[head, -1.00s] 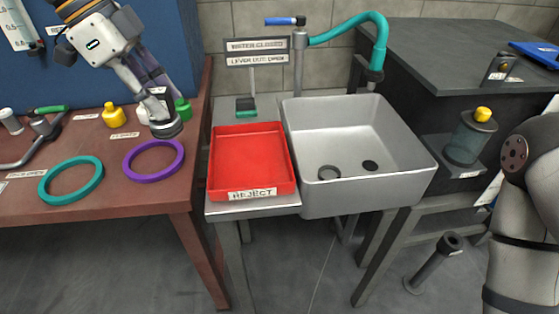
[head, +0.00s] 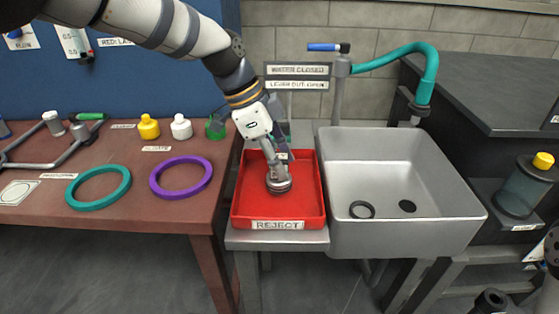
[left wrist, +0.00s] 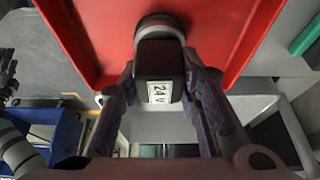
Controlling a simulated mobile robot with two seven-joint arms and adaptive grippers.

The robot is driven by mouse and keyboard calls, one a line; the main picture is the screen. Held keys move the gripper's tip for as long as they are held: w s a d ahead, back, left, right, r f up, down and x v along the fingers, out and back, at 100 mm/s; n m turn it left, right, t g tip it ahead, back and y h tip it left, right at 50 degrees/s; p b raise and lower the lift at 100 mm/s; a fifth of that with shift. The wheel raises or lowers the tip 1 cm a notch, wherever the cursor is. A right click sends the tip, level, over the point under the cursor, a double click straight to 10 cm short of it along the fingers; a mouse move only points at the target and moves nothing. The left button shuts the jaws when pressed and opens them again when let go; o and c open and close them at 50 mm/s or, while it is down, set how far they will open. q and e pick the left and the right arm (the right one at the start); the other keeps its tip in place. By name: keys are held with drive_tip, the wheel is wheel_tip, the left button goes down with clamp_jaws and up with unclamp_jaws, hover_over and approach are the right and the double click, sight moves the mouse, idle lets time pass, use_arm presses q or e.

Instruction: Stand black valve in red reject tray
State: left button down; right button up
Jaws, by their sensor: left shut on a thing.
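The black valve (left wrist: 160,62) is a dark block with a white label and a round grey base. My left gripper (left wrist: 164,85) is shut on it, one finger on each side. In the head view my left gripper (head: 274,163) points down over the red reject tray (head: 300,205). The valve's round base (head: 279,187) is toward the tray floor, within the walls, and looks about upright. I cannot tell whether it touches the floor. The gripper hides much of the valve's body. The tray also shows in the left wrist view (left wrist: 85,30).
A grey sink (head: 405,190) adjoins the tray on the right, with a teal hose tap (head: 425,70) above it. The red-brown table at left holds a purple ring (head: 181,190), a teal ring (head: 98,202) and several small bottles. The rest of the tray is empty.

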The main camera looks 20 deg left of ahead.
use_arm(q)
drive_tip(key=shift+f, duration=0.1)
drive_tip(key=shift+f, duration=0.1)
drive_tip(key=c, duration=1.2)
unclamp_jaws()
drive_tip(key=shift+f, duration=0.1)
drive_tip(key=shift+a+r, duration=0.1)
drive_tip(key=shift+r, duration=0.35)
drive_tip(key=v, duration=1.1)
drive_tip(key=shift+s+a+r, duration=0.1)
drive_tip(key=shift+a+r, duration=0.1)
